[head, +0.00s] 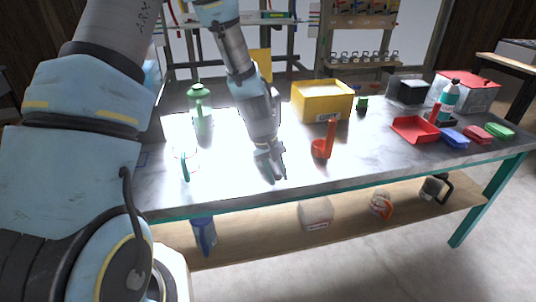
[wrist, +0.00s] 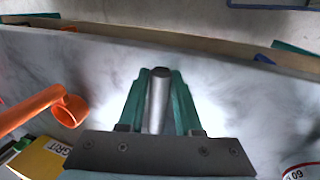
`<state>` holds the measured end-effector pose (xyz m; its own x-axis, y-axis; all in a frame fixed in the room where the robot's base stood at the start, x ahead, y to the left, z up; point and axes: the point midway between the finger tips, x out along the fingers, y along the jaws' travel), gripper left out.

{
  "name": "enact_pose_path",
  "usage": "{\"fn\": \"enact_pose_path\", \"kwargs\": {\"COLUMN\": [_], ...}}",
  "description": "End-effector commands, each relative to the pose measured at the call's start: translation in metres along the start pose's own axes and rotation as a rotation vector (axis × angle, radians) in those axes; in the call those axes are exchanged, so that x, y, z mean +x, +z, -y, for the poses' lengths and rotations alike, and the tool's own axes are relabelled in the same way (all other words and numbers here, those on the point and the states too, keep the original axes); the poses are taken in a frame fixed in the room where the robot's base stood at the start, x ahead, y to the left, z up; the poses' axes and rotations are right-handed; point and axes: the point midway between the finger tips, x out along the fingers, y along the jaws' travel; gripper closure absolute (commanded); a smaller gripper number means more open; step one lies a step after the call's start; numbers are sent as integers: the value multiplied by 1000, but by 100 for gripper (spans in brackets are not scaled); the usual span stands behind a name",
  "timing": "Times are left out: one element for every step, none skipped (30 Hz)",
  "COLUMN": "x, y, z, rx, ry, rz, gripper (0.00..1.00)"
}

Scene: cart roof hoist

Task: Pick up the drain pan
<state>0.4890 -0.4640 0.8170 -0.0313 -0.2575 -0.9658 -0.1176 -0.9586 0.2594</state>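A shallow red open pan (head: 415,129), the only pan-like thing I can make out, lies on the right part of the metal bench (head: 345,165). My gripper (head: 272,168) points down at the middle of the bench near its front edge, well left of the red pan. In the wrist view its two teal fingers (wrist: 159,95) flank a silver cylinder (wrist: 158,105) with a dark end. I cannot tell whether the fingers press on it. The red pan is out of the wrist view.
An orange handled cup (head: 321,148) and a yellow bin (head: 322,101) stand right of my gripper. A green can (head: 201,108) stands left. A bottle (head: 449,97), a blue block (head: 454,138) and red and green ones are near the red pan. A shelf below holds several containers.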

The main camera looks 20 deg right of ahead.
Motion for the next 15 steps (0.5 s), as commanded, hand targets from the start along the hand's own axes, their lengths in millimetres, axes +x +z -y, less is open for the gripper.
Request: {"fn": "enact_pose_path", "kwargs": {"x": [0, 0, 0, 0, 0, 0, 0, 0, 0, 0, 0, 0, 0, 0, 0], "y": [0, 0, 0, 0, 0, 0, 0, 0, 0, 0, 0, 0, 0, 0, 0], "z": [0, 0, 0, 0, 0, 0, 0, 0, 0, 0, 0, 0, 0, 0, 0], "rx": [0, 0, 0, 0, 0, 0, 0, 0, 0, 0, 0, 0, 0, 0, 0], "ry": [0, 0, 0, 0, 0, 0, 0, 0, 0, 0, 0, 0, 0, 0, 0], "rz": [0, 0, 0, 0, 0, 0, 0, 0, 0, 0, 0, 0, 0, 0, 0], "gripper": [74, 77, 82, 85, 88, 93, 96, 100, 100, 100, 100, 100, 100, 100, 100]}}
